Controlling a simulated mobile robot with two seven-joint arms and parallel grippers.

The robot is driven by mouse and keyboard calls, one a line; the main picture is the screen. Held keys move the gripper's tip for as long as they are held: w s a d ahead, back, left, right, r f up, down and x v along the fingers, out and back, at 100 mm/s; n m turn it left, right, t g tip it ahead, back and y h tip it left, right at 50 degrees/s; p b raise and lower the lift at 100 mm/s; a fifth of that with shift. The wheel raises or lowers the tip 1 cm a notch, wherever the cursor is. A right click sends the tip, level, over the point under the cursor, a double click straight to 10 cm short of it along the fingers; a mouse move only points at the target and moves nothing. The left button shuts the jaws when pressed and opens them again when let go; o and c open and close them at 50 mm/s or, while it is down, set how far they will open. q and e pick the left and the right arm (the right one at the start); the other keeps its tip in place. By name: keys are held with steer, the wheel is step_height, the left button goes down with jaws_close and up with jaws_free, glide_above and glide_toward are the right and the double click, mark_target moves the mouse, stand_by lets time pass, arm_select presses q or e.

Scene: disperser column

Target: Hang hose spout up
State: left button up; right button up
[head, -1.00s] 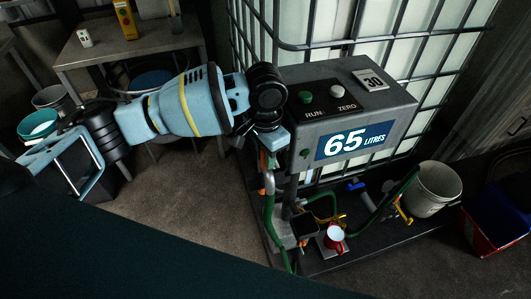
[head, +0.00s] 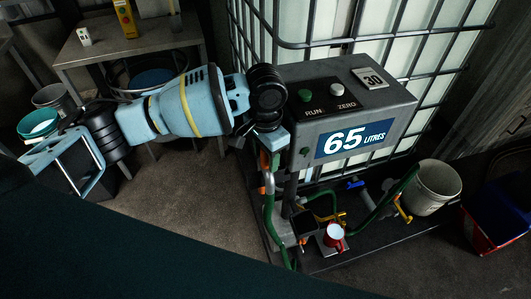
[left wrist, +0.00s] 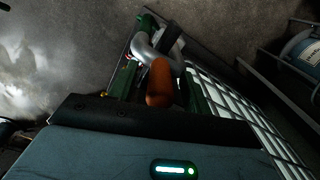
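The hose spout shows in the left wrist view as a bent grey tube (left wrist: 150,46) with an orange grip (left wrist: 159,82). The orange grip is directly in front of my left gripper's palm, in line with it. In the head view a bit of orange (head: 263,160) shows just below my left gripper (head: 271,141), beside the column under the grey display box (head: 350,110). The green hose (head: 269,215) runs down from there to the base. My right gripper is not in view.
The display box reads 65 litres. A caged white tank (head: 440,40) stands behind it. A white bucket (head: 432,188) is at the right, a table (head: 90,50) at the back left. Floor between is clear.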

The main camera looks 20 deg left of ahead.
arm_select(q)
steer(key=shift+f, duration=0.1)
steer(key=shift+r+p, duration=0.3)
steer(key=shift+r, duration=3.7)
